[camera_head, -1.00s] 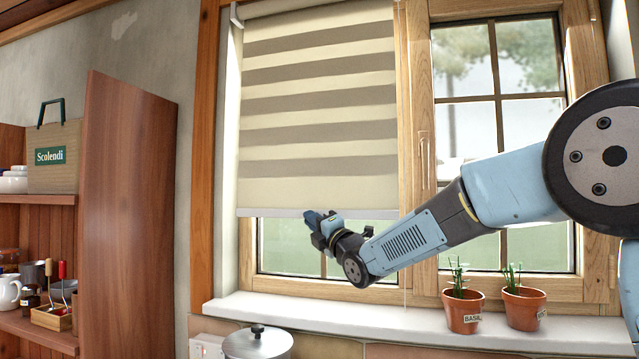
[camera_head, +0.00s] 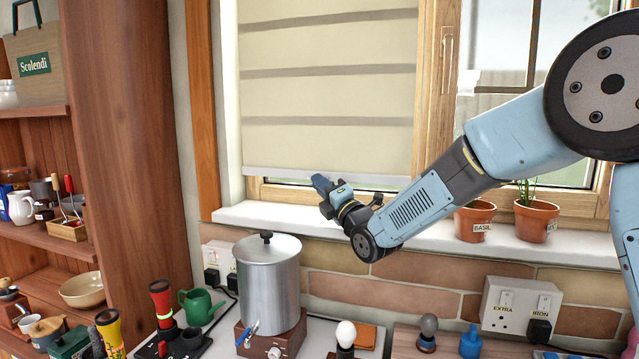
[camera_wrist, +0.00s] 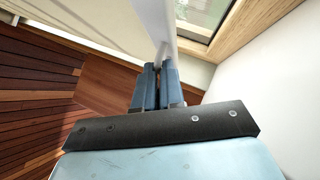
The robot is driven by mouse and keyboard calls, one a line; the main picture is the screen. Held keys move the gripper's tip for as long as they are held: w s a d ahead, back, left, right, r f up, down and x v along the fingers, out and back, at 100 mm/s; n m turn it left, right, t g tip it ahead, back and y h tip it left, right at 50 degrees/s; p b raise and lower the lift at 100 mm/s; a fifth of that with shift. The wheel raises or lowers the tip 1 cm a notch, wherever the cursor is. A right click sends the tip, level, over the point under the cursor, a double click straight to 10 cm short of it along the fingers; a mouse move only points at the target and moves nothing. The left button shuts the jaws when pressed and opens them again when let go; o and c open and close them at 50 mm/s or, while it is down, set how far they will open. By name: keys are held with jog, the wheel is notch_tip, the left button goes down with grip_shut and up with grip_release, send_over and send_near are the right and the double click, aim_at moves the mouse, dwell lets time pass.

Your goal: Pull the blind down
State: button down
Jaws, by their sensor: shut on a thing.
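The blind (camera_head: 320,120) is cream with darker horizontal bands and covers most of the left window pane in the head view. Its pale bottom bar (camera_head: 280,172) hangs a little above the sill, with a narrow strip of window showing below. My gripper (camera_head: 324,184) is shut on the bottom bar near its middle. In the wrist view the gripper fingers (camera_wrist: 158,85) are close together at the pale bar (camera_wrist: 158,30), and the blind (camera_wrist: 90,22) spreads to the left. The fingertips' exact contact is partly hidden.
The white sill (camera_head: 290,218) runs below the blind. Two potted herbs, one a basil pot (camera_head: 474,219), stand on it at right. A metal urn (camera_head: 270,285) stands on the counter below. Wooden shelves (camera_head: 125,130) are at left.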

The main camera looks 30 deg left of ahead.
jog(key=c, duration=1.2)
grip_release()
jog(key=shift+c, duration=0.2)
jog(key=shift+d, duration=0.1)
jog(key=v, duration=1.3)
jog(key=shift+s+d+f, duration=0.2)
jog(key=shift+d, duration=0.05)
